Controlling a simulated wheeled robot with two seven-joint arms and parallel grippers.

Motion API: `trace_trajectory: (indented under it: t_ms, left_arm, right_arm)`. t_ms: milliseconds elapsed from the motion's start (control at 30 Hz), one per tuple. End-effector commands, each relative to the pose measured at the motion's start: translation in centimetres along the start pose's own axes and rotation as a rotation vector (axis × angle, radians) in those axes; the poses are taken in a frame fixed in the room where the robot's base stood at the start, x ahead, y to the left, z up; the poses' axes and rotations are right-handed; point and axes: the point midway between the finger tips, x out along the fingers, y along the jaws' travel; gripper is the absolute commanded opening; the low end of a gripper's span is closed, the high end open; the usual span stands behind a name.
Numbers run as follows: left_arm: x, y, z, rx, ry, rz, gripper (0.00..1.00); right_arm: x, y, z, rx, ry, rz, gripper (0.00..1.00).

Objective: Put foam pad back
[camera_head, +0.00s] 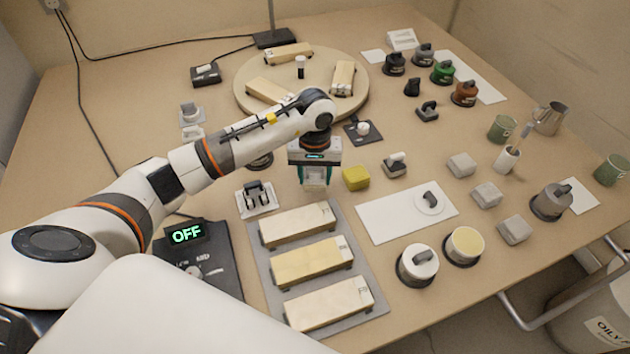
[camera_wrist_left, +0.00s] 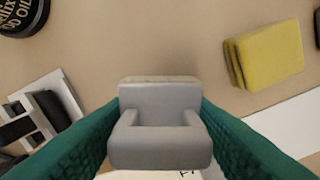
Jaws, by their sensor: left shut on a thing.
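My left gripper (camera_head: 316,184) is shut on a light grey piece with a U-shaped front, which also shows between the green fingers in the left wrist view (camera_wrist_left: 160,140). The gripper points down just above the three long wooden blocks on the grey tray, left of the yellow sponge-like block (camera_head: 355,178). The yellow block also shows in the left wrist view (camera_wrist_left: 265,52), apart from the fingers. I cannot tell for sure whether the held piece is the foam pad. Its underside is hidden. My right gripper is not in view.
The grey tray (camera_head: 262,262) with the wooden blocks lies in front. A white stand (camera_head: 256,200) is left of the gripper. A white sheet (camera_head: 385,226) with a knobbed disc, small grey blocks (camera_head: 487,195) and tins (camera_head: 464,246) are to the right. A round board (camera_head: 350,105) is behind.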

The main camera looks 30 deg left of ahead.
Motion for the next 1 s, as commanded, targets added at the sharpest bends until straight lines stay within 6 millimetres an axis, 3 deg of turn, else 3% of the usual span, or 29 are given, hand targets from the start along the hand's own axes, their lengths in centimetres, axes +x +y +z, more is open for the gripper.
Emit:
trace_trajectory:
  t_ms: [200,567,600,733,1000]
  left_arm:
    - [2.9,0.0,-0.1,0.001,0.003,0.001,0.30]
    - [3.4,0.0,0.0,0.002,0.001,0.001,0.30]
    - [3.4,0.0,0.0,0.001,0.001,0.001,0.50]
    - [3.2,0.0,-0.1,0.001,0.001,0.001,0.70]
    - [3.2,0.0,-0.1,0.001,0.002,0.001,0.70]
  right_arm:
    - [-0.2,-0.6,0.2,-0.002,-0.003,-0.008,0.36]
    - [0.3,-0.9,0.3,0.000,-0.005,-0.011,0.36]
    - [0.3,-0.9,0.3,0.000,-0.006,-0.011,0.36]
    - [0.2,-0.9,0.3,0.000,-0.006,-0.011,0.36]
    - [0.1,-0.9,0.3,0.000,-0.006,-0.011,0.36]
